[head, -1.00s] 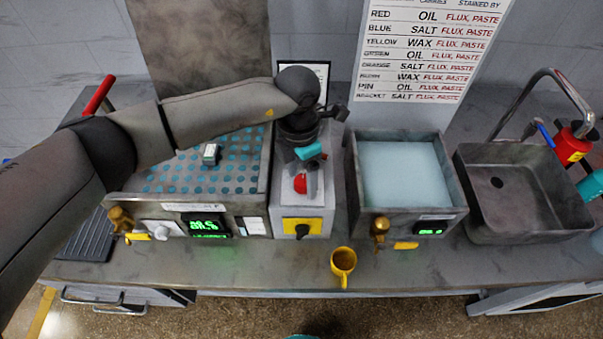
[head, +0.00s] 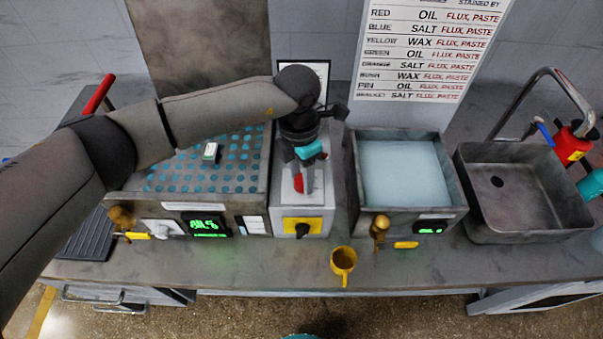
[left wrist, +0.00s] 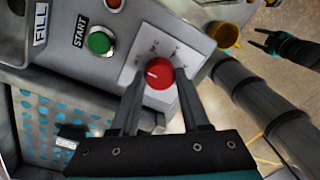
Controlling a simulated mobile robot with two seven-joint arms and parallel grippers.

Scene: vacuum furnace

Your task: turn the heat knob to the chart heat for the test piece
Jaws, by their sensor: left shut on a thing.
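The round red knob (head: 299,184) sits on the top of the narrow grey box between the two basins. In the left wrist view the knob (left wrist: 159,74) has a white mark pointing left, on a pale plate with small lettering too blurred to read. My left gripper (head: 304,178) is above it, its fingers closed on both sides of the knob. A small grey-and-white piece (head: 211,153) lies on the blue-dotted bed at the left; I cannot tell whether it is the test piece. A small framed sheet (head: 319,72) behind my gripper is mostly hidden.
A green START button (left wrist: 99,42) is beside the knob plate. A yellow switch plate (head: 302,227) is on the box front. A yellow mug (head: 343,262) stands in front. A stain chart (head: 425,50), a liquid-filled basin (head: 405,174) and a sink (head: 524,195) are to the right.

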